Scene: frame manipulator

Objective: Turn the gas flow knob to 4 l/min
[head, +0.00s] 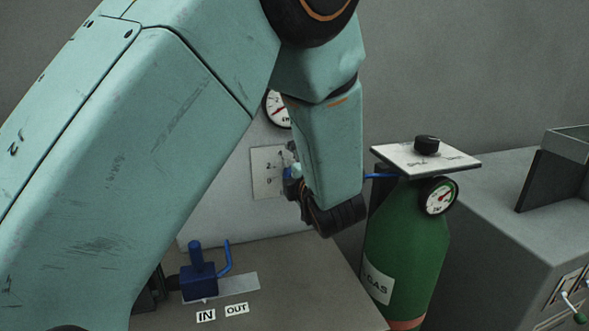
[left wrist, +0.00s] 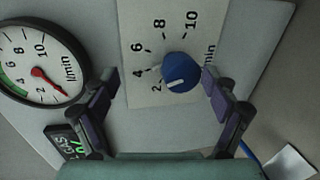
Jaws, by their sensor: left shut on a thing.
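The blue gas flow knob (left wrist: 181,72) is on a pale scale plate (left wrist: 134,30) marked 2 to 10 l/min, in the left wrist view. Its white mark points down-left, near the 2. My left gripper (left wrist: 160,90) has one finger on each side of the knob and is shut on it; the right finger is close to it. In the head view the plate (head: 264,175) shows in part, and my left gripper (head: 298,188) hides much of the knob. A round l/min gauge (left wrist: 25,60) has a red needle pointing down-right. My right gripper is not in view.
A green gas bottle (head: 408,245) with a small gauge (head: 438,196) stands right of the panel, a black knob (head: 427,145) above it. A blue valve (head: 198,270) stands by the IN and OUT labels (head: 237,310). A grey cabinet (head: 500,240) stands at right.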

